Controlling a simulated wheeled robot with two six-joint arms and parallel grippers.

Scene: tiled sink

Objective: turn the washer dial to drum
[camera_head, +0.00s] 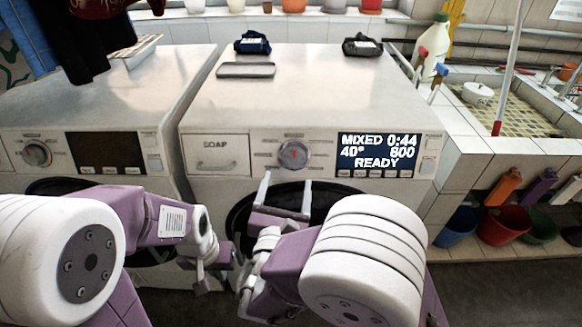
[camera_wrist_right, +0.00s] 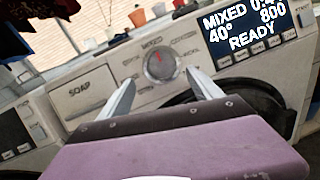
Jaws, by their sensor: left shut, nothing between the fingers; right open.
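The washer dial (camera_head: 294,154) is a round grey knob with a red mark, on the front panel of the right-hand washer (camera_head: 290,95). It also shows in the right wrist view (camera_wrist_right: 160,65). The display (camera_head: 378,152) right of it reads MIXED 0:44, 40°, 800, READY. My right gripper (camera_head: 284,190) is open and empty, below the dial and apart from it. In the right wrist view its two fingers (camera_wrist_right: 160,92) point up toward the panel, with the dial beyond the gap between them. My left gripper (camera_head: 208,278) is shut and empty, low in front of the washers.
A second washer (camera_head: 100,100) with its own dial (camera_head: 37,153) stands at the left. A soap drawer (camera_head: 216,152) is left of the task dial. The dark round door is partly hidden behind my right arm. A tiled sink (camera_head: 505,110) and coloured buckets (camera_head: 503,223) are at the right.

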